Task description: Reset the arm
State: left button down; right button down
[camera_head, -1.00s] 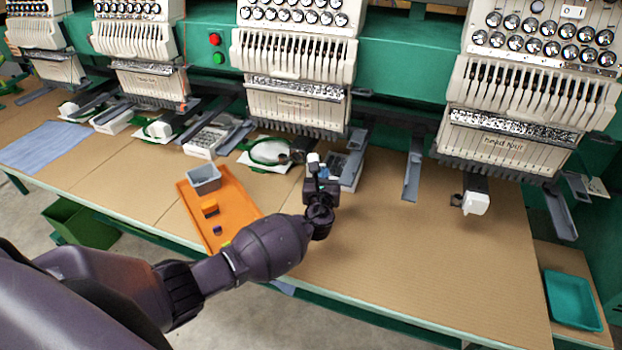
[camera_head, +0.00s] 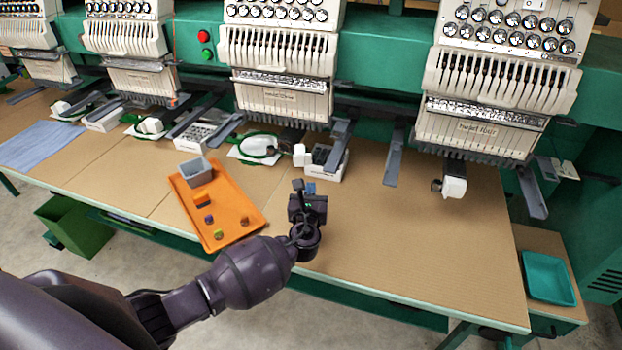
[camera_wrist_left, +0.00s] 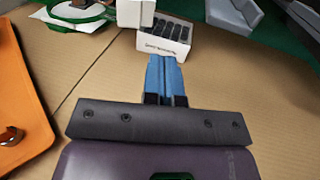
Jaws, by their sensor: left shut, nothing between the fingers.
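My left arm comes in from the lower left in the head view. My left gripper (camera_head: 303,187) is over the tan table (camera_head: 400,235), just right of the orange tray (camera_head: 237,191). In the left wrist view the blue fingertips (camera_wrist_left: 166,66) are together with nothing between them. They point toward a white box with dark slots (camera_wrist_left: 165,36), which stands beyond them under a machine head. The gripper is apart from the box and the tray. My right gripper is not in view.
The orange tray holds a grey bin (camera_head: 196,171) and several small pieces. Embroidery machine heads (camera_head: 478,125) line the back, with grey arms reaching over the table. A teal tray (camera_head: 549,277) is at the right, a green bin (camera_head: 75,228) below left. The table's right-middle is clear.

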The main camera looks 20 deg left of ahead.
pick_arm(q)
jog(key=s+d+n+g+h, duration=0.1)
jog(key=s+n+h, duration=0.1)
jog(key=n, duration=0.5)
jog(key=s+d+f+n+h, duration=0.1)
jog(key=s+d+n+h, duration=0.1)
jog(key=s+n, duration=0.3)
jog(key=s+d+n+g+h, duration=0.1)
jog(key=s+d+n+h, duration=0.1)
jog(key=n, duration=0.8)
jog(key=shift+s+d+f+n+g+h, duration=0.15)
jog(key=shift+s+f+h, duration=0.1)
jog(key=shift+s, duration=0.3)
jog(key=shift+s+d+f+n+g+h, duration=0.15)
jog(key=shift+s+h, duration=0.1)
jog(key=shift+s, duration=0.3)
jog(key=s+a+f+n+g, duration=0.1)
jog(key=s+a+f+n, duration=0.1)
jog(key=s, duration=0.4)
jog(key=s+a+f+n+y, duration=0.1)
jog(key=s+a+f+n, duration=0.1)
jog(key=s, duration=0.5)
jog(key=s+a+f+n+g, duration=0.1)
jog(key=s+a+f+n, duration=0.2)
jog(key=s, duration=0.3)
jog(key=shift+s+f+n+g, duration=0.3)
jog(key=shift+f+n, duration=0.1)
jog(key=shift+n, duration=0.4)
